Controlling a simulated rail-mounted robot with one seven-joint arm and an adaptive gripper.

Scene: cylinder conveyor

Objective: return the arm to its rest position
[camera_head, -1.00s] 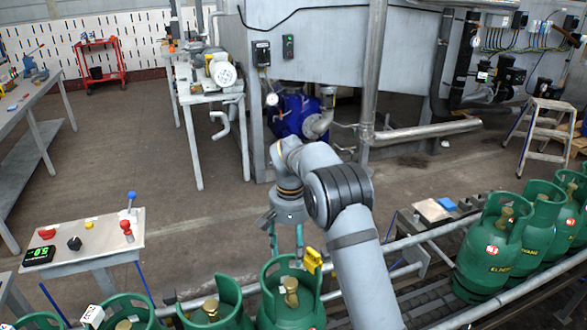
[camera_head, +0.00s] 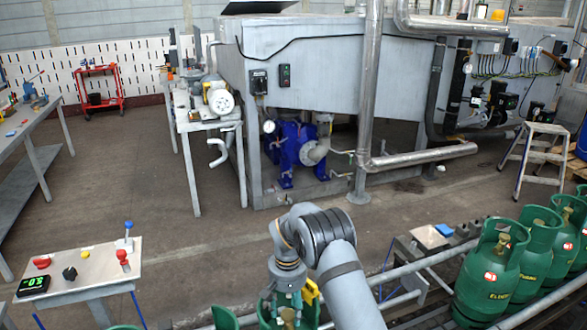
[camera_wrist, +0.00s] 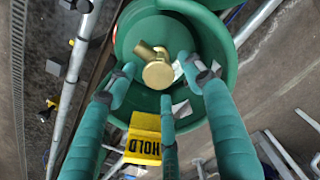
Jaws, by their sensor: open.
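My gripper (camera_head: 284,303) is low over a green gas cylinder (camera_head: 268,318) at the bottom centre of the head view. In the wrist view, the teal fingers of my gripper (camera_wrist: 158,74) are spread around the cylinder's brass valve (camera_wrist: 157,72), with gaps visible beside it. The fingers look open; whether any touches the valve is unclear. The cylinder's green collar (camera_wrist: 222,50) rings the fingertips. A yellow HOLD tag (camera_wrist: 146,137) shows beside the collar, and also in the head view (camera_head: 311,291). The cylinder's lower body is out of frame.
More green cylinders (camera_head: 488,280) stand on the conveyor at right, behind a metal rail (camera_head: 425,258). A control panel (camera_head: 80,270) stands at left. A stepladder (camera_head: 540,150) and a large grey machine (camera_head: 320,70) are behind. The floor between is clear.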

